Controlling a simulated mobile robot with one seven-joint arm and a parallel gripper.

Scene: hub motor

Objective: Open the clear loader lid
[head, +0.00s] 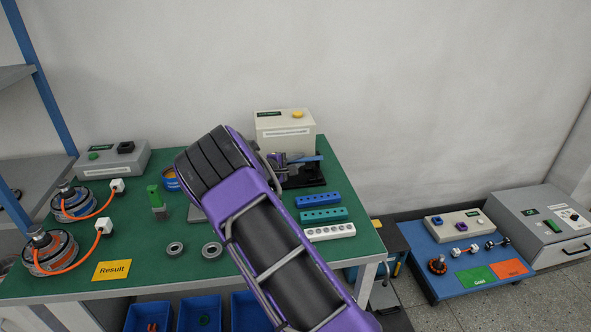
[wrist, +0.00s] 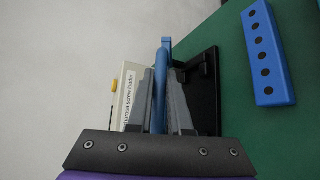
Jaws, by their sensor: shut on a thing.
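The screw loader (head: 285,140) is a cream box with a yellow button at the back of the green table, with a black base (head: 304,181) in front. In the wrist view, its labelled face (wrist: 127,95) and black base (wrist: 208,85) flank my gripper (wrist: 160,78). A thin blue panel, which I take to be the loader lid (wrist: 166,44), stands edge-on between my two grey fingers. My fingers are shut on it. In the head view, the lid (head: 308,158) shows as a blue strip beside my gripper (head: 283,160); my arm hides part of the loader area.
A blue holed block (head: 318,199), a teal block (head: 323,214) and a white block (head: 328,232) lie right of my arm. Bearing rings (head: 175,249) and a yellow Result card (head: 111,271) lie left. Blue bins (head: 149,315) stand at the front edge.

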